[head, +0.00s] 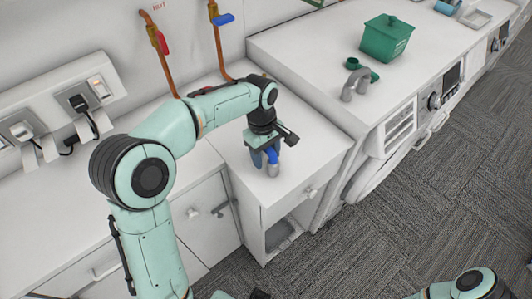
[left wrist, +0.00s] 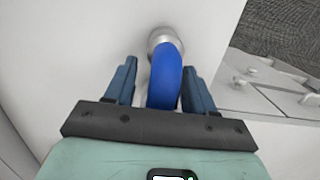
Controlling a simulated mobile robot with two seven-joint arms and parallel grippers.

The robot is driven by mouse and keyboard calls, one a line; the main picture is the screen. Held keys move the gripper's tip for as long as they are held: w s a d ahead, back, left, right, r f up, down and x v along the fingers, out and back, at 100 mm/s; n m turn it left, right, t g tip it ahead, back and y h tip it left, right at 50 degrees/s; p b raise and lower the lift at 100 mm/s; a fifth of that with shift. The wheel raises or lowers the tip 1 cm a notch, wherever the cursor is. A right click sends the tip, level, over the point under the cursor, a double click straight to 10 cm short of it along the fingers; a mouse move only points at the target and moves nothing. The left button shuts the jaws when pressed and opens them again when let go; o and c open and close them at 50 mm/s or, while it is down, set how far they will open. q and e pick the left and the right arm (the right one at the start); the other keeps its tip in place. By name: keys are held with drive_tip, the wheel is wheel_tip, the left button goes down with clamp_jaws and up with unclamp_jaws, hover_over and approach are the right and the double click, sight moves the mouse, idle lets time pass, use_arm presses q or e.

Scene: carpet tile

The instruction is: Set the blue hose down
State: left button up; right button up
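The blue hose (head: 271,155) has a silver metal end (head: 272,170) and is on the white counter top near its front edge. In the left wrist view the blue hose (left wrist: 166,80) lies between the two fingers of my left gripper (left wrist: 160,82), its silver end (left wrist: 163,38) just beyond the fingertips. The fingers are apart, with a visible gap between the hose and the left finger. In the head view my left gripper (head: 266,158) points down over the counter and hides part of the hose. My right gripper cannot be made out.
A copper pipe with a red tap (head: 162,43) and one with a blue tap (head: 223,19) rise at the wall behind. On the raised counter to the right are a grey faucet-like piece (head: 355,84) and a green lidded box (head: 386,38). Wall sockets (head: 80,103) with plugs are at left.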

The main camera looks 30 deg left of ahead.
use_arm(q)
drive_tip(key=r+p, duration=0.1)
drive_tip(key=r, duration=0.7)
drive_tip(key=a+r+p, duration=0.1)
drive_tip(key=r, duration=0.3)
drive_tip(key=shift+w+a+r+p, duration=0.1)
drive_tip(key=shift+w+r+p, duration=0.05)
drive_tip(key=shift+w+p, duration=0.15)
use_arm(e)
drive_tip(key=w+r, duration=0.2)
drive_tip(key=r, duration=0.1)
drive_tip(key=shift+w+r, duration=0.1)
drive_tip(key=shift+r, duration=0.05)
